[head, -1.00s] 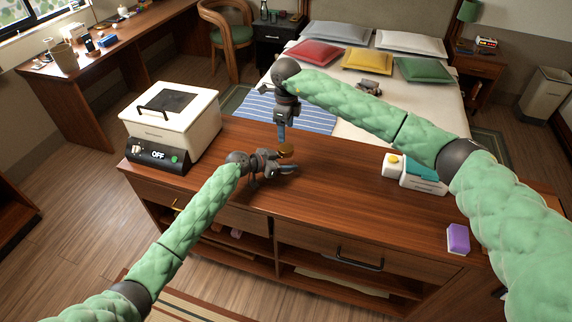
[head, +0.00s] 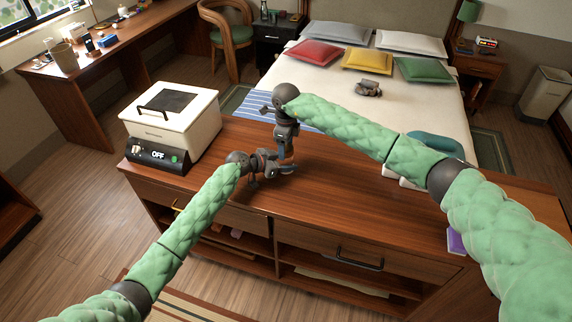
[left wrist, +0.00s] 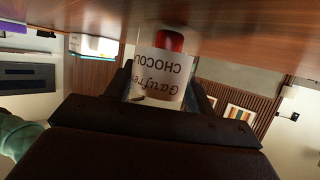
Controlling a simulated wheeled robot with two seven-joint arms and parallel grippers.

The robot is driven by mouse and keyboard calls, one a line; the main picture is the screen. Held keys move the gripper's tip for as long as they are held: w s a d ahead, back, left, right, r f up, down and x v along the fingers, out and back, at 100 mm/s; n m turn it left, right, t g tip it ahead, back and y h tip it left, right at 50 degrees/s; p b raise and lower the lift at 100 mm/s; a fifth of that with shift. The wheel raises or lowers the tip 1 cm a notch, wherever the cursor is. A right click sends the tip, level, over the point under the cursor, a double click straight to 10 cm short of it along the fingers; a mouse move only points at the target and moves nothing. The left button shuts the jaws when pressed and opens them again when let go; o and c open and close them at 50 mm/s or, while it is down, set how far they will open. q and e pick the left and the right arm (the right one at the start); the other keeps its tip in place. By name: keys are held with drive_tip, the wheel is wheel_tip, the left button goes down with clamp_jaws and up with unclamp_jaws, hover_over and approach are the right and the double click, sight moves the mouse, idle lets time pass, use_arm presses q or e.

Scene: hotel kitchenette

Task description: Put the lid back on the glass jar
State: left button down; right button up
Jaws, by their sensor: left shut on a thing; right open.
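A jar (left wrist: 160,75) with a white label reading "Gaufre CHOCOL…" shows upside down in the left wrist view, between my left fingers. My left gripper (head: 276,170) is shut on it at the wooden counter (head: 340,200). In the head view the grippers hide the jar. My right gripper (head: 287,167) is open and points down right at the left gripper, over the jar's place. The lid cannot be made out now, so whether it sits on the jar cannot be told. A red shape (left wrist: 170,41) shows past the jar in the left wrist view.
A white appliance (head: 180,112) with a dark handle and an OFF panel stands at the counter's left end. A purple block (head: 455,243) and white items (head: 392,172) lie at the right, partly hidden by my right arm. The counter's middle front is clear.

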drive_tip(key=c, duration=1)
drive_tip(key=o, duration=1.2)
drive_tip(key=shift+c, duration=0.2)
wheel_tip(320, 180, up, 12)
drive_tip(key=shift+f, duration=0.1)
